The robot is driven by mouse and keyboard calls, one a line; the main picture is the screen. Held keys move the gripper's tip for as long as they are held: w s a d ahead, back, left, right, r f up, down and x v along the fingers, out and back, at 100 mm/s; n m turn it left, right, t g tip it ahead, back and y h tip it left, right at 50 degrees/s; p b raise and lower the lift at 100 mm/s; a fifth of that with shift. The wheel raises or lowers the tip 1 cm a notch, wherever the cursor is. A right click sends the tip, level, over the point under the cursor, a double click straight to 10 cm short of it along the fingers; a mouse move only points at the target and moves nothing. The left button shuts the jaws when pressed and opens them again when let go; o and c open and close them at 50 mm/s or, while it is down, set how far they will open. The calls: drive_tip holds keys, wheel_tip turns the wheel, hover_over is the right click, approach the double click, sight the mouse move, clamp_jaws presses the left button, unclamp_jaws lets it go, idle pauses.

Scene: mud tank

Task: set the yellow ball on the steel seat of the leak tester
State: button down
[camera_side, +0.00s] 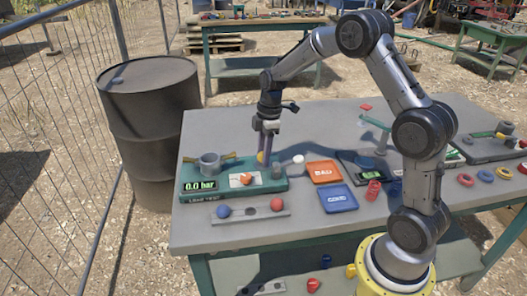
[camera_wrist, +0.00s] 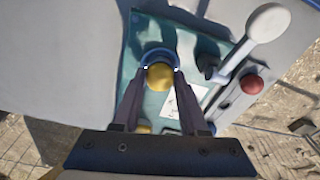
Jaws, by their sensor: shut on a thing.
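The yellow ball (camera_side: 262,157) is held between the fingertips of my gripper (camera_side: 265,149), over the back right part of the green leak tester (camera_side: 278,186). In the wrist view the yellow ball (camera_wrist: 159,77) sits between the two fingertips (camera_wrist: 160,72). A curved blue-grey rim (camera_wrist: 158,54) shows just beyond it, perhaps the steel seat; it is partly hidden by the ball. I cannot tell whether the ball touches it. The tester's display (camera_side: 199,185) reads 0.0 bar. A steel pot (camera_side: 209,166) stands on the tester's left end.
A grey rack (camera_side: 250,211) in front holds a blue ball (camera_side: 224,211) and a red ball (camera_side: 277,205). A white round thing (camera_side: 298,159), an orange tray (camera_side: 323,172) and a blue tray (camera_side: 338,199) are to the right.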

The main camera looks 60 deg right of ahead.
unclamp_jaws()
idle(0.4)
drive_tip(key=shift+r, duration=3.8)
